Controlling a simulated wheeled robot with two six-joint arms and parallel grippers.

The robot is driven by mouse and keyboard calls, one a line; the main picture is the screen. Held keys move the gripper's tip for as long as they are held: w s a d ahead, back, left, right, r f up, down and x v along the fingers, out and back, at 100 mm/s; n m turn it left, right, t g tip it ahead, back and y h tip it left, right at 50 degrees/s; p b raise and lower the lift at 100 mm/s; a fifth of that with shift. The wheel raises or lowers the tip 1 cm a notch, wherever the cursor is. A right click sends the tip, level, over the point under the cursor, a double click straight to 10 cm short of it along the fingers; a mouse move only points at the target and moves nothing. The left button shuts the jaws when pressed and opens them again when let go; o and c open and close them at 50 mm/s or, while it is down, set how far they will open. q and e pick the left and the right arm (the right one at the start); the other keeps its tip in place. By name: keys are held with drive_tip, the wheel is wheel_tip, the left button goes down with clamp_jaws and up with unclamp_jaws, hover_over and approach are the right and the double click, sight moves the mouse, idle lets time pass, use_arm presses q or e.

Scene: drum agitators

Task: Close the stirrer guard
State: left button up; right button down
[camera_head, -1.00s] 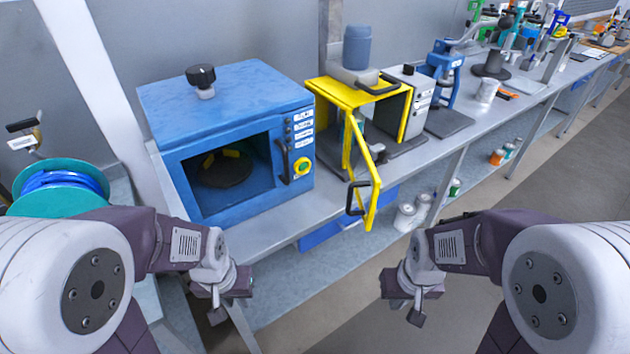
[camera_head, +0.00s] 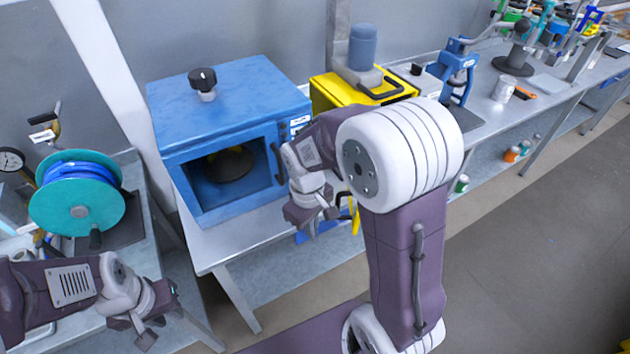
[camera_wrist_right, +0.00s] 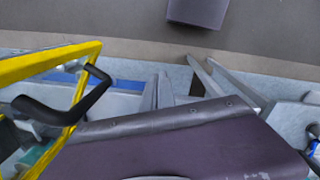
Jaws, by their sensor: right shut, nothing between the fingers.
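The stirrer guard (camera_head: 340,92) is a yellow frame around a stirrer with a blue-grey motor (camera_head: 362,48). Its top carries a black handle. My right arm hides most of its front; a yellow lower edge shows below the bench edge, as if the door hangs open. My right gripper (camera_head: 312,222) is shut and empty, just left of that lower edge; contact cannot be told. My left gripper (camera_head: 148,328) is at the lower left, away from the guard, its jaws unclear.
A blue oven-like box (camera_head: 230,125) with a dark opening stands left of the guard. A teal reel of blue hose (camera_head: 78,205) is further left. A blue press (camera_head: 455,72) and a white can (camera_head: 503,88) stand to the right. The floor at right is clear.

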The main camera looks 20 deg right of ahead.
drive_tip(key=w+r+n+g+h+p, duration=0.1)
drive_tip(key=w+r+n+p, duration=0.3)
drive_tip(key=r, duration=0.3)
drive_tip(key=w+r+n+h+p, duration=0.1)
drive_tip(key=w+r+n+p, duration=0.15)
drive_tip(key=r+p, duration=0.5)
drive_tip(key=s+d+f+p, duration=0.2)
drive_tip(key=d+f, duration=0.3)
drive_tip(key=f, duration=0.4)
drive_tip(key=shift+s+d+f, duration=0.3)
drive_tip(key=shift+s+d, duration=0.1)
drive_tip(key=shift+s, duration=0.15)
